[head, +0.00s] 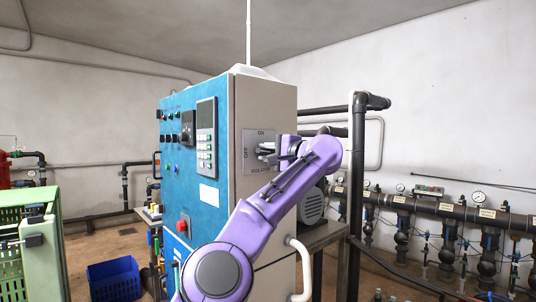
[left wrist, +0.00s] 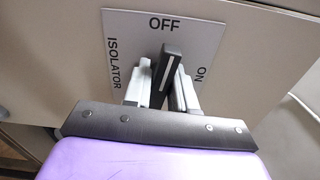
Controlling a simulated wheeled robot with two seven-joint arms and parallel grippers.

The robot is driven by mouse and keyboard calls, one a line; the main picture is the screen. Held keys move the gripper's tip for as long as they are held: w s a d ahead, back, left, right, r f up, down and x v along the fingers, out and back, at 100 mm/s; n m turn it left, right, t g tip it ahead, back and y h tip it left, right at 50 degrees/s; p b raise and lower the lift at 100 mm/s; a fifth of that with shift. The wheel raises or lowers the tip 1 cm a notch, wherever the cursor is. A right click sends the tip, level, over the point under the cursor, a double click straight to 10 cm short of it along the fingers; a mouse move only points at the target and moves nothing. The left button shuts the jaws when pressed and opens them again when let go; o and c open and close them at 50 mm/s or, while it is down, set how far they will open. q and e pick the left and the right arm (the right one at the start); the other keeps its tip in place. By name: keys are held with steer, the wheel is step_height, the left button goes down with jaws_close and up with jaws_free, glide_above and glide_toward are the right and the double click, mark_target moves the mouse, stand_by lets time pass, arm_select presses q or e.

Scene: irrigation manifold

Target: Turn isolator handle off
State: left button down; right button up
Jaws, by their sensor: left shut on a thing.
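The isolator plate (head: 247,158) is a grey square on the cabinet's beige side, marked ON at the top, OFF at the left and ISOLATOR below. In the left wrist view the plate (left wrist: 205,35) shows OFF uppermost and ON at the right. The black isolator handle (left wrist: 172,62) has a white line and points close to the OFF mark, leaning slightly toward the ON side. My left gripper (head: 270,151) is at the plate, shut on the handle, with a grey finger on each side of it in the wrist view (left wrist: 162,80). The handle is mostly hidden in the head view.
The cabinet's blue front (head: 195,215) carries a keypad, buttons and a red knob. A dark pipe (head: 357,170) stands to the right of my arm, with a motor (head: 312,205) on a bench behind. Green crate (head: 45,255) and blue basket (head: 113,280) are at left.

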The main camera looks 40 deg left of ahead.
arm_select(q)
steer(key=shift+n, duration=0.5)
stand_by(0.3)
steer(key=c, duration=1.1)
jaws_free()
steer(key=shift+d+f+b, duration=0.15)
steer(key=shift+d+b, duration=0.15)
steer(key=shift+d, duration=0.05)
steer(key=d, duration=0.3)
steer(key=d+b, duration=0.1)
steer(key=d, duration=0.2)
steer(key=d+b, duration=0.1)
steer(key=d, duration=0.2)
steer(key=shift+s+d, duration=0.35)
steer(key=shift+s, duration=0.05)
